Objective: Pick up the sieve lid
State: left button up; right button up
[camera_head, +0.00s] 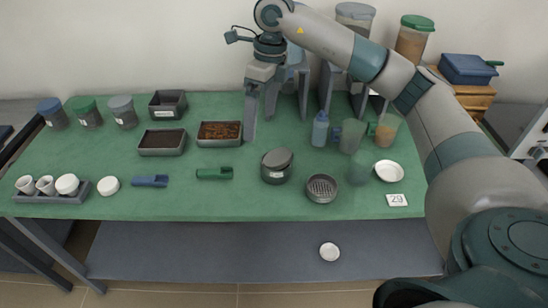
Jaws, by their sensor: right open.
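A grey round lid (278,157) lies tilted on top of a dark round sieve pan (275,176) with a white label, right of the table's middle. A round sieve (322,187) with a mesh bottom stands just right of it and nearer the front. My right gripper (260,126) points down above the table, behind and slightly left of the lid. It is open and empty, apart from the lid. My left gripper is not in view.
Two dark trays, one with brown soil (219,131), lie left of the gripper. A blue bottle (320,130), tinted cups and a white bowl (389,171) stand to the right. A green scoop (214,173) lies left of the pan. The front edge strip is mostly clear.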

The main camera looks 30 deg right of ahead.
notch_tip(320, 180, up, 2)
jog(key=h, duration=0.2)
send_over(279, 157)
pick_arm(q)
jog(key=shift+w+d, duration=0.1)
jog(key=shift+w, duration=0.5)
pick_arm(e)
jog(key=shift+r+m, duration=0.1)
jog(key=shift+m, duration=0.2)
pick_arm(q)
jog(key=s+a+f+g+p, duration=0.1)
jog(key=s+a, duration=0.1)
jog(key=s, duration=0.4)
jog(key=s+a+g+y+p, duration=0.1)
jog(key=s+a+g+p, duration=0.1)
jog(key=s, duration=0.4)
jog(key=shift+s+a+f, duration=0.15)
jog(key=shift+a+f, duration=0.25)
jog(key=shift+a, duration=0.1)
pick_arm(e)
notch_tip(279, 157, down, 12)
jog(key=shift+w+f, duration=0.15)
pick_arm(q)
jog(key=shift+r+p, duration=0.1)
jog(key=shift+p, duration=0.25)
pick_arm(e)
jog(key=shift+f, duration=0.1)
